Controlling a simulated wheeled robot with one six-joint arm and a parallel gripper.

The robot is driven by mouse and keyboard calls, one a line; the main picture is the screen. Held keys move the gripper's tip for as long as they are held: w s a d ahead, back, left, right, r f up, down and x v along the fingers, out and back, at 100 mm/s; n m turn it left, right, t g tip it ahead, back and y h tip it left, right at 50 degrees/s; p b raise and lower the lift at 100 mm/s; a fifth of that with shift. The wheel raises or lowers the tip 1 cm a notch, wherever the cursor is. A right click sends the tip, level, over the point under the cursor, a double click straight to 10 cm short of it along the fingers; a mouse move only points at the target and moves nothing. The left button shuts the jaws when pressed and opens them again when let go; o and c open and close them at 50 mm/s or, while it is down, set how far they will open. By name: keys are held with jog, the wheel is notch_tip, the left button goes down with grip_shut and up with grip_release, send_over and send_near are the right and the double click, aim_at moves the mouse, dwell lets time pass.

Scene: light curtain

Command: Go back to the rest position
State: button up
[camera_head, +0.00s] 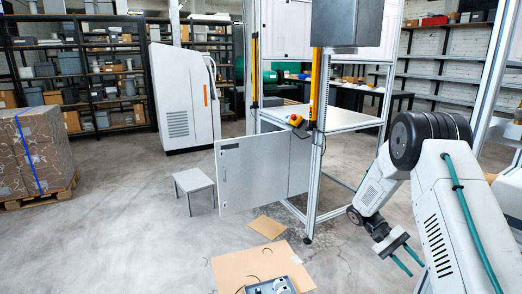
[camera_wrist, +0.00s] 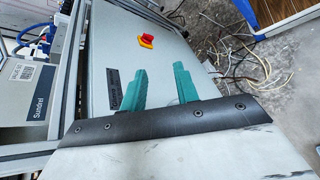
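My gripper (camera_head: 408,260) hangs low at the right in the head view, at the end of my white arm. Its two teal fingers also show in the wrist view (camera_wrist: 159,78), apart, with nothing between them. The yellow light curtain bars (camera_head: 316,88) stand upright on the metal frame of the work cell, left of my arm. A red and yellow emergency stop (camera_head: 296,120) is beside the front bar. My gripper is apart from both.
In the wrist view a grey panel (camera_wrist: 112,45) with a red and yellow switch (camera_wrist: 145,41) lies beyond the fingers; loose cables (camera_wrist: 245,65) are at right. A cell door (camera_head: 255,180), small stool (camera_head: 195,180) and cardboard (camera_head: 268,227) stand or lie left of my arm.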

jog(key=s+a+r+n+t+y, duration=0.1)
jog(key=s+a+r+t+y, duration=0.15)
jog(key=s+a+r, duration=0.55)
jog(key=s+a+r+n+t+y, duration=0.1)
jog(key=s+a+r+t+y, duration=0.15)
jog(key=a+r, duration=0.5)
jog(key=s+a+r+t, duration=0.2)
jog(key=s+r, duration=0.1)
jog(key=s, duration=0.2)
jog(key=s+a+r+n+t+y, duration=0.1)
jog(key=s+a+r+t, duration=0.2)
jog(key=s, duration=0.3)
jog(key=s+a+r+t, duration=0.2)
jog(key=s+a+r, duration=0.1)
jog(key=s+r, duration=0.2)
jog(key=shift+s+a+t+y, duration=0.15)
jog(key=shift+s+t+y, duration=0.1)
jog(key=shift+t+y, duration=0.05)
